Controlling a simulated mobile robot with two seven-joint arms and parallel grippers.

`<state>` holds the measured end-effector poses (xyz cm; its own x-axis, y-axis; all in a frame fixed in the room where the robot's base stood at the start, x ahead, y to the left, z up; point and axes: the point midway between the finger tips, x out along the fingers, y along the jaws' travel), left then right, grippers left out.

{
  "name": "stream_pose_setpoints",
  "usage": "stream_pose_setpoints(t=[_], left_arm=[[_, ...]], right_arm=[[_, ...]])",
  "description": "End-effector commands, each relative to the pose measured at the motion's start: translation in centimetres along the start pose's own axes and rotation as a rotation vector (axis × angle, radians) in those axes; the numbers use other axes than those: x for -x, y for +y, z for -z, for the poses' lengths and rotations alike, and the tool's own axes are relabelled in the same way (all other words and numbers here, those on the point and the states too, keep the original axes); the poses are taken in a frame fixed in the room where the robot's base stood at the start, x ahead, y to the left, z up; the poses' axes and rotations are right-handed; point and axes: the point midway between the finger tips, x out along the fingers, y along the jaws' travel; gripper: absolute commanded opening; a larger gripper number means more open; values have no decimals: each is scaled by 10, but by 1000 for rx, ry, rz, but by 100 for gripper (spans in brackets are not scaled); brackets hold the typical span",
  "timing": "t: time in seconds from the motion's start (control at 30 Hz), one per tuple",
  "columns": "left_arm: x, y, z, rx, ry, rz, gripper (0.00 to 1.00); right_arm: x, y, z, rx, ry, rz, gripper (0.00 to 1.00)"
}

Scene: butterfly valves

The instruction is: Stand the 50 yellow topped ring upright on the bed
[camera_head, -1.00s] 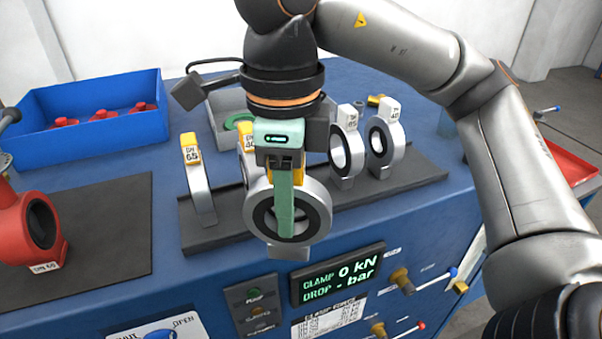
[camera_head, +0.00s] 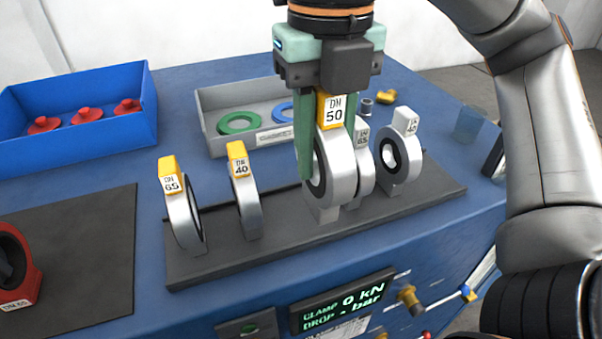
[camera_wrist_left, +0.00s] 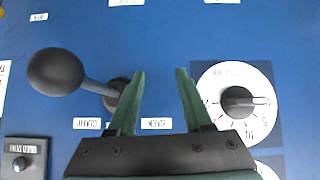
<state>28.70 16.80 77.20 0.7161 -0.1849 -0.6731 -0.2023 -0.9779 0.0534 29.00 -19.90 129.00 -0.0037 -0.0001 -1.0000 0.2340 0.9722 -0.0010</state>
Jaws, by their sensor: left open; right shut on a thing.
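The yellow-topped 50 ring (camera_head: 343,173) is upright in my right gripper (camera_head: 325,160), whose green fingers are shut on it. Its DN 50 label faces the head camera. Its foot is over the dark grey rack (camera_head: 280,249); I cannot tell whether it touches. My left gripper (camera_wrist_left: 160,78) shows only in the left wrist view, open and empty above a blue panel. I cannot tell for certain which surface is the bed.
Yellow-topped 65 (camera_head: 184,215) and 40 (camera_head: 247,200) rings stand to the left. Two white-topped rings stand to the right, one (camera_head: 366,165) partly hidden, one (camera_head: 401,160) clear.

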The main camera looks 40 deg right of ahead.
Motion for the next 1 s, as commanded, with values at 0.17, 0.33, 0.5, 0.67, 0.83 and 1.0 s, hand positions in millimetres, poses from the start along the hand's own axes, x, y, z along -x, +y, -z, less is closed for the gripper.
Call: stream_pose_setpoints(t=[0.17,0.33,0.5,0.67,0.83,1.0], left_arm=[[4,0,4,0,-1,0,50],[-1,0,-1,0,0,0,50],[-2,0,-2,0,-1,1,50],[-2,0,-3,0,-1,0,50],[4,0,3,0,-3,1,50],[4,0,3,0,-2,0,50]], right_arm=[[-18,-6,-43,-3,6,-1,0],[-51,-8,-66,1,4,-2,0],[-64,-9,-79,1,0,-3,0],[-75,-10,-87,0,1,-2,0],[-97,-11,-89,2,0,0,0],[-107,-11,-90,2,-3,-2,0]])
